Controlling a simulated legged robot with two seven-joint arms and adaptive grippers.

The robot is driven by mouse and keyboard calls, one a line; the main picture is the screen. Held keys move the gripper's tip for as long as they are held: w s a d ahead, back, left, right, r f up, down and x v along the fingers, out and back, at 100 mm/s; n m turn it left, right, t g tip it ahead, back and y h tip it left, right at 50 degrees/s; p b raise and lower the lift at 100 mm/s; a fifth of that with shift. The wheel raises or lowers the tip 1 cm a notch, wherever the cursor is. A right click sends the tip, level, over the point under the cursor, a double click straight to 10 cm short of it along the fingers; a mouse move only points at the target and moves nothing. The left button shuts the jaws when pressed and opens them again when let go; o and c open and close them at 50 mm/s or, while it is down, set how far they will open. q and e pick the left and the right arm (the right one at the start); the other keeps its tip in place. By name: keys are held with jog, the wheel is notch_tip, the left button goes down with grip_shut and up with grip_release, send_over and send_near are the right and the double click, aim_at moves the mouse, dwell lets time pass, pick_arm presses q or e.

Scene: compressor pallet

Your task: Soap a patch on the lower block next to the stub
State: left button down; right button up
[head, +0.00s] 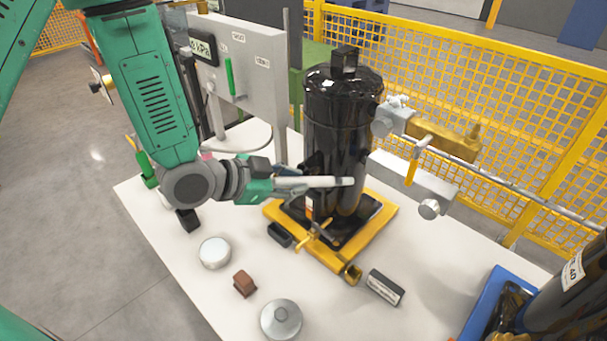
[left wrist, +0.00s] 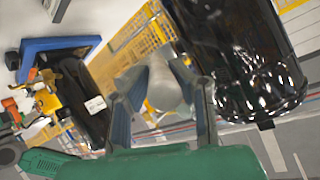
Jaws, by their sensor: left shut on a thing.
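My left gripper (head: 290,184) is shut on a white stick (head: 332,181) with a darker tip, held level and pointing right. In the left wrist view the stick's pale round body (left wrist: 164,88) sits between the two fingers of the gripper (left wrist: 160,100). In the head view the stick crosses in front of the black tank (head: 345,125). A long pale block (head: 405,176) projects right from the tank, with a round stub (head: 429,209) near its outer end. The stick's tip is left of this block; I see no contact. My right gripper is out of view.
A yellow tank base (head: 378,222) stands on the white table (head: 330,300). In front lie a white tin (head: 215,252), a brown block (head: 244,283), a silver lidded tin (head: 281,319) and a dark-and-white block (head: 385,287). A gauge panel (head: 245,65) stands behind. A blue tray (head: 483,302) is right.

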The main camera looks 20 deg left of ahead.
aim_at(315, 185)
pick_arm(q)
jog(key=shift+s+a, duration=0.1)
jog(key=shift+s, duration=0.1)
jog(key=s, duration=0.1)
jog(key=s+a, duration=0.1)
jog(key=shift+s, duration=0.3)
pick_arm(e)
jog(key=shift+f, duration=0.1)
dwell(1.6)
pick_arm(q)
jog(key=shift+n+t+y, duration=0.6)
jog(key=shift+n+t, duration=0.1)
jog(key=shift+t, duration=0.1)
jog(key=w+d+b, duration=0.2)
jog(key=w+d+f+b, duration=0.1)
jog(key=w+d+b, duration=0.1)
jog(key=shift+w+f, duration=0.2)
jog(key=shift+w, duration=0.1)
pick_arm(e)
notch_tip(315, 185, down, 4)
pick_arm(q)
jog(key=shift+w+d, duration=0.35)
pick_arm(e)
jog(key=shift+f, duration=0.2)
pick_arm(q)
jog(key=shift+w+d, duration=0.25)
jog(key=shift+w, duration=0.5)
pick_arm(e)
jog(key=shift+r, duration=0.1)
